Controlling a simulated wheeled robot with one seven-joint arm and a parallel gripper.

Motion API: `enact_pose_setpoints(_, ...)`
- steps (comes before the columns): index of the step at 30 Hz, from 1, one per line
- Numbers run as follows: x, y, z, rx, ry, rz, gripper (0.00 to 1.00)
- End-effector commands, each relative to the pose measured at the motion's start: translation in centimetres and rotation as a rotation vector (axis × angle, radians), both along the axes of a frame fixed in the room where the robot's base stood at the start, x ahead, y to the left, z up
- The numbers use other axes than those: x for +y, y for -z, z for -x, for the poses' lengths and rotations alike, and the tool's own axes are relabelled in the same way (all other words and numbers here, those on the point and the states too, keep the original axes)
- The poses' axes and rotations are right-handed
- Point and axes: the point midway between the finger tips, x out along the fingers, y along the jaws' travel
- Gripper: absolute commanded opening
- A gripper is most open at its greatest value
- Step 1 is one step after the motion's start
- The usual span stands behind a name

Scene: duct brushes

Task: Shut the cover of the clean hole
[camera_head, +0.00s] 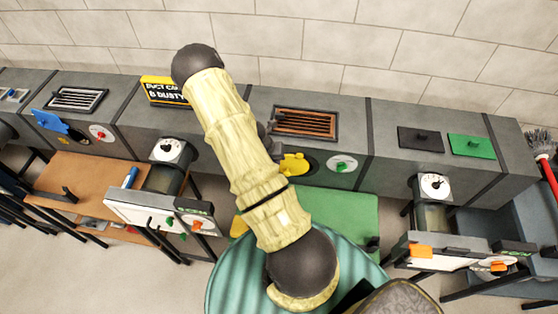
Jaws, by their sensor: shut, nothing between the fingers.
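Two coloured covers show on the front of the grey duct (235,125). The blue cover (50,121) is at the left, below a pale grille (77,98), with a dark area beside it. I cannot tell which belongs to the clean hole, nor how far each is open. My pale yellow arm crosses the middle of the view, partly blocking the duct just left of the yellow cover. My gripper is not clearly seen.
A red-marked dial (102,132) and a green-marked dial (343,163) are on the duct front. A black-and-yellow sign (165,91) is partly behind my arm. Two gauge units (173,151) (433,186) stick out. A red-handled brush (546,160) stands at the right.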

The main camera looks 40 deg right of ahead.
Motion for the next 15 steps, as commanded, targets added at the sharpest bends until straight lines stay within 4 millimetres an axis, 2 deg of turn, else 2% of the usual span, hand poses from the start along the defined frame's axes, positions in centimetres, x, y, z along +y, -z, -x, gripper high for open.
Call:
enact_pose_setpoints(1,0.3,-1.3,-0.1,-0.003,0.002,-0.003,0.0)
enact_pose_setpoints(9,2.4,-5.2,-0.9,-0.002,-0.002,-0.001,0.0)
enact_pose_setpoints(15,3.2,-6.6,-1.1,0.0,-0.003,0.001,0.0)
